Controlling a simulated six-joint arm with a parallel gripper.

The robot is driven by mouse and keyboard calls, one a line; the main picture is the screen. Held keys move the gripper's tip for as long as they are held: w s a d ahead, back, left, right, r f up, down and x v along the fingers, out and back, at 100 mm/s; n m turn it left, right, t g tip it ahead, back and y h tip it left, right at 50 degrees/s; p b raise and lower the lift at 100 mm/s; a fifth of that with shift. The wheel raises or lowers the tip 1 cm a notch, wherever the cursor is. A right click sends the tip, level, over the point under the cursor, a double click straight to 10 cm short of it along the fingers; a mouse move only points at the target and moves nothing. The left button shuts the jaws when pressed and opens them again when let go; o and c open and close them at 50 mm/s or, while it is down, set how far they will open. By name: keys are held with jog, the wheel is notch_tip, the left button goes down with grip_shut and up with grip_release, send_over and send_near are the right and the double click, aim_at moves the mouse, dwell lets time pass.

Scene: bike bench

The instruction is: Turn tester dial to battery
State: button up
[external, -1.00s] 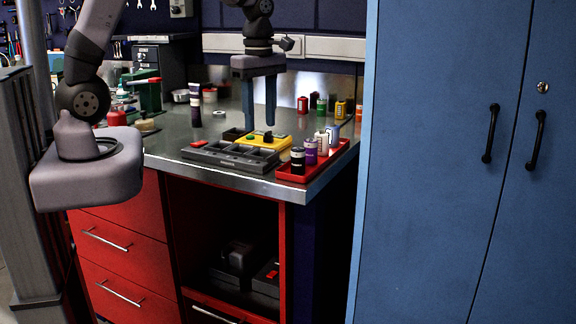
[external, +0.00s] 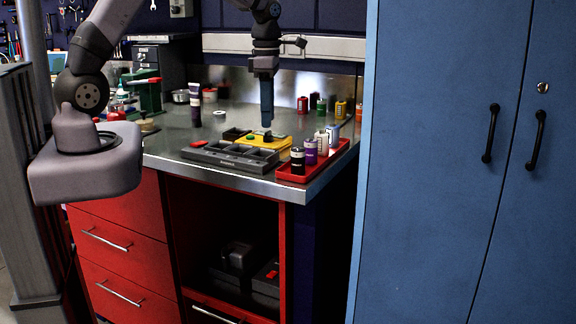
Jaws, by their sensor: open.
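The yellow tester (external: 284,143) lies on the metal bench top, behind the grey tray. A small green spot (external: 250,137) shows on its left part. Its dark dial (external: 268,136) is small and partly hidden below my gripper, so its setting cannot be read. My gripper (external: 267,122) points straight down over the tester, its fingertips at or just above the dial. It is open and seen edge-on, so the fingers overlap in this view. I cannot tell whether they touch the dial.
A grey compartment tray (external: 229,162) lies in front of the tester. A red tray (external: 325,161) with several batteries stands at right. More batteries (external: 302,105) stand behind. A tube (external: 195,105) stands at left. A blue cabinet (external: 440,160) closes off the right side.

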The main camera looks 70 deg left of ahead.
aim_at(268, 132)
jog(key=shift+f+p, duration=0.45)
jog(key=shift+f, duration=1.7)
grip_shut()
